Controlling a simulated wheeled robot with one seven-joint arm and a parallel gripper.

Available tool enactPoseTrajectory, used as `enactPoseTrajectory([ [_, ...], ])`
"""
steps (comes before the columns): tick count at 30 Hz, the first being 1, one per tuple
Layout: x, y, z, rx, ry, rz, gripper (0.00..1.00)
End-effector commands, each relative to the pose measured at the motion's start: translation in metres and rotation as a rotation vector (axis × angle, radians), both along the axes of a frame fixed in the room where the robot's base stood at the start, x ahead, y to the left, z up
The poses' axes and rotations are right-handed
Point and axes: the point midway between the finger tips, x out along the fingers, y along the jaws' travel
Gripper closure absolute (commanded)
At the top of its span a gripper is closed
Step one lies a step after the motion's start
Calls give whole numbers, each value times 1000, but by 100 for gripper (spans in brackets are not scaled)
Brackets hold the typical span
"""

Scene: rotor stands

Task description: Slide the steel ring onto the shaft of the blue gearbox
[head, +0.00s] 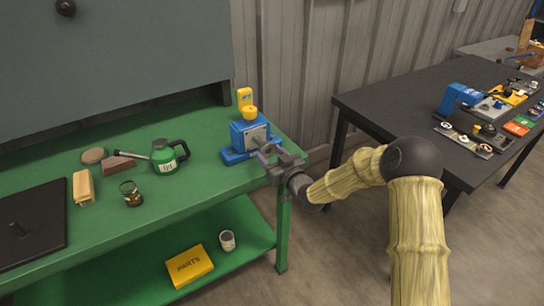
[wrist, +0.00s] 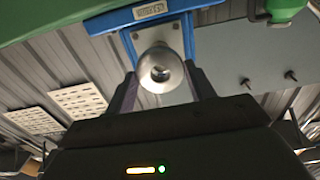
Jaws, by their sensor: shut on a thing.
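The blue gearbox (head: 243,137) stands at the right end of the green bench, with a grey front plate and a yellow cap on top. In the wrist view its blue body (wrist: 178,12) fills the top centre. My gripper (head: 266,152) is right in front of the gearbox's plate. In the wrist view my gripper (wrist: 162,82) is shut on the steel ring (wrist: 148,66), one finger on each side. A small round grey end shows inside the ring's dark hole. I cannot tell how far the ring is around the shaft. The head view hides most of the ring.
The green bench (head: 215,185) also holds a green oil can (head: 168,156), a jar (head: 131,194), a brush (head: 83,187) and a dark plate (head: 30,228). A yellow parts box (head: 189,266) lies on the lower shelf. A black table (head: 400,95) stands at the right.

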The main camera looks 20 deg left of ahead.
Motion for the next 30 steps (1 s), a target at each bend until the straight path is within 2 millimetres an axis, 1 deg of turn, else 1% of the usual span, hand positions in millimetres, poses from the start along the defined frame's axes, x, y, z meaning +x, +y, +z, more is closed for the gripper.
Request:
enactPoseTrajectory([
  [9,5,6,0,2,-1,0,66],
  [23,5,6,1,2,-1,0,66],
  [30,8,10,0,1,-2,0,66],
])
